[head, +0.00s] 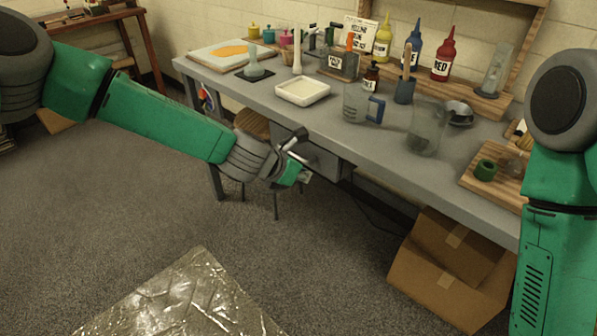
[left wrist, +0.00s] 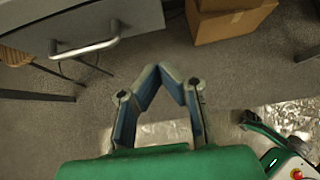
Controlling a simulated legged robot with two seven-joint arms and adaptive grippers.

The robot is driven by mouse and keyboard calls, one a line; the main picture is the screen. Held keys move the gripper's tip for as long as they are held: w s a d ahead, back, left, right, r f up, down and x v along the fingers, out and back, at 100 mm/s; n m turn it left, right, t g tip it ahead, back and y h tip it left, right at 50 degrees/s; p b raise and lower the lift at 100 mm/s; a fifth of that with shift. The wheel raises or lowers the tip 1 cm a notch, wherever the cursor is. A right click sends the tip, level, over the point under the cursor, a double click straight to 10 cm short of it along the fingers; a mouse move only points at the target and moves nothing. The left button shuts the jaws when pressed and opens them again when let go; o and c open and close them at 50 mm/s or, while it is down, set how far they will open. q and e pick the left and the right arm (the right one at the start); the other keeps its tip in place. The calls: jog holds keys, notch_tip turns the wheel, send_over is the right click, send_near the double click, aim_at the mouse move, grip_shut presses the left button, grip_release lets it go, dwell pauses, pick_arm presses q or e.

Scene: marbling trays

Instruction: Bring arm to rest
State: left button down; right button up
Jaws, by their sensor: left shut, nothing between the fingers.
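My left arm (head: 165,118) reaches in from the left in the head view, sloping down toward the front of the bench. My left gripper (head: 303,160) hangs in front of the bench's front edge, near the drawer, clear of the tabletop. In the left wrist view the two fingers of my left gripper (left wrist: 166,72) lean together at their tips, with nothing between them. The gripper is shut and empty. My right arm (head: 560,205) hangs down at the right edge of the head view. Its gripper is out of the picture.
A grey bench (head: 400,150) carries a white tray (head: 302,91), a clear jug (head: 357,104), a glass jar (head: 427,130) and paint bottles. A drawer handle (left wrist: 85,47) is close ahead. A stool (head: 252,125) and cardboard boxes (head: 450,268) stand below. Open floor lies left.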

pick_arm(q)
jog(key=shift+s+a+r, duration=0.3)
jog(key=shift+s+r, duration=0.05)
jog(key=shift+s, duration=0.05)
jog(key=s+a+f+m+g+y, duration=0.2)
jog(key=s+a+f+m, duration=0.2)
jog(key=s+f+m, duration=0.5)
jog(key=s+a+f+m+g+y, duration=0.15)
jog(key=s+a+f+m, duration=0.45)
jog(key=s, duration=0.6)
jog(key=s+a+f+m+g+y, duration=0.1)
jog(key=s+a+m, duration=0.5)
jog(key=s, duration=0.3)
jog(key=s+a+m+g+y, duration=0.1)
jog(key=s+a+m+g, duration=0.1)
jog(key=s+a+m, duration=0.5)
jog(key=s, duration=0.2)
jog(key=shift+s+a+f+m, duration=0.25)
jog(key=shift+s+f+m, duration=0.1)
jog(key=shift+f+m, duration=0.05)
jog(key=shift+d+y, duration=0.1)
jog(key=shift+y, duration=0.15)
